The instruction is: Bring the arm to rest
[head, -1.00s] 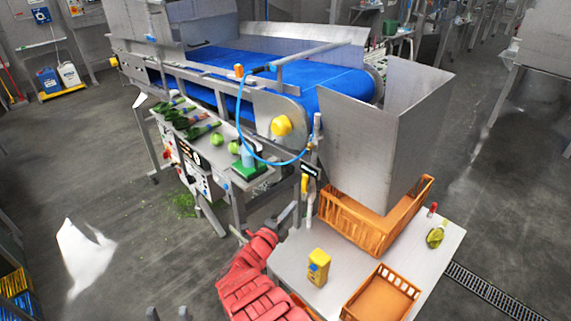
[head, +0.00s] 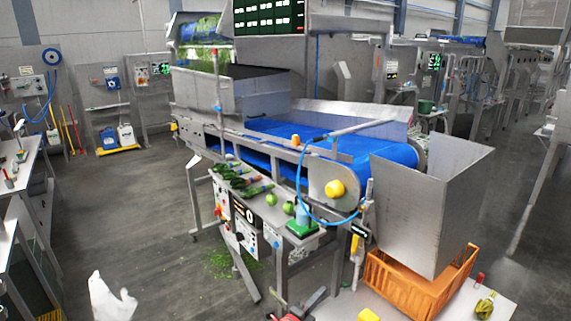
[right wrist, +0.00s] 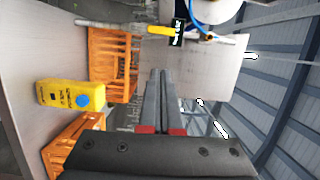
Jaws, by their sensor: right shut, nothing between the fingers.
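My right gripper (right wrist: 159,74) shows in the right wrist view with its two long grey fingers together. Nothing is between them. It points into open space, with the steel chute (right wrist: 205,75) beyond it and the orange crates (right wrist: 109,62) to the left. In the head view only a small red part of my arm shows at the bottom edge, beside the worktable, so most of the arm is hidden below the picture.
The blue conveyor (head: 350,146) stands ahead, with greens on its side shelf. An orange crate (head: 405,292) sits under the steel chute (head: 412,205). Floor (head: 150,210) at left is mostly clear.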

